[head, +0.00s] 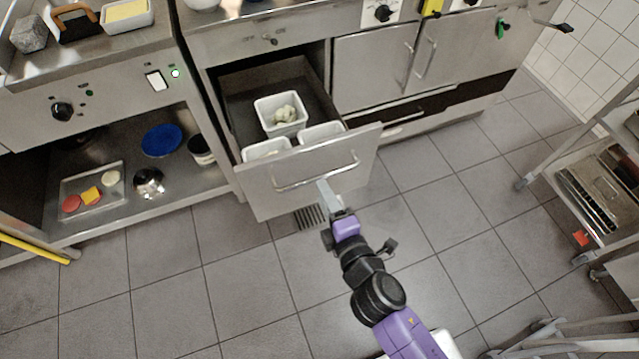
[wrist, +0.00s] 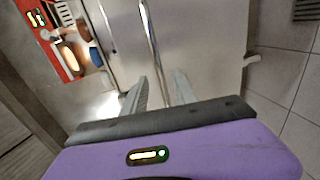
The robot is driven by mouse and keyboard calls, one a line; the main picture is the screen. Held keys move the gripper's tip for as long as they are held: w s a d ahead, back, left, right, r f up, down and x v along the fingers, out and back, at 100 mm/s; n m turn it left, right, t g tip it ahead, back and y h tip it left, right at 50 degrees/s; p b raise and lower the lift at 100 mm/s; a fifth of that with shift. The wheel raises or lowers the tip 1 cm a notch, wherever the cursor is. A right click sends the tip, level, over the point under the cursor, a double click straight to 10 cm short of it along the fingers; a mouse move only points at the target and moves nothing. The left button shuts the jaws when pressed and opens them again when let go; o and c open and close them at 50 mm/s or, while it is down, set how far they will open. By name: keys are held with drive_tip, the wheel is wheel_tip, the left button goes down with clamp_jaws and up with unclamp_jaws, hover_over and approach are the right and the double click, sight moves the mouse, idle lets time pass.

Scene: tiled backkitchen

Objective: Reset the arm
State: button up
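My arm reaches forward over the floor, with my gripper (head: 326,186) close in front of the open drawer's bar handle (head: 316,178). In the wrist view my gripper's two fingers (wrist: 161,78) stand apart, with a gap between them. The handle (wrist: 150,40) runs down toward that gap. I cannot tell whether a finger touches it. The drawer (head: 300,195) is pulled out from the counter, and its front also shows in the wrist view (wrist: 200,50).
Inside the drawer are white containers, one (head: 268,128) with pale food. A low shelf (head: 130,205) at left holds a tray, a blue plate and bowls. A metal rack (head: 600,205) stands at right. Tiled floor (head: 240,290) lies clear around my arm.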

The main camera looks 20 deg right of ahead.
drive_tip(key=shift+s+r, duration=0.15)
drive_tip(key=shift+s, duration=0.55)
drive_tip(key=s+d+r+m+p, duration=0.2)
drive_tip(key=s+r+m, duration=0.7)
drive_tip(key=s, duration=0.4)
drive_tip(key=s+d+r+m+p, duration=0.3)
drive_tip(key=s+r+m, duration=0.6)
drive_tip(key=s, duration=0.5)
drive_tip(key=shift+s+d+r+g+p, duration=0.2)
drive_tip(key=shift+d+r+g+p, duration=0.1)
drive_tip(key=shift+g, duration=0.1)
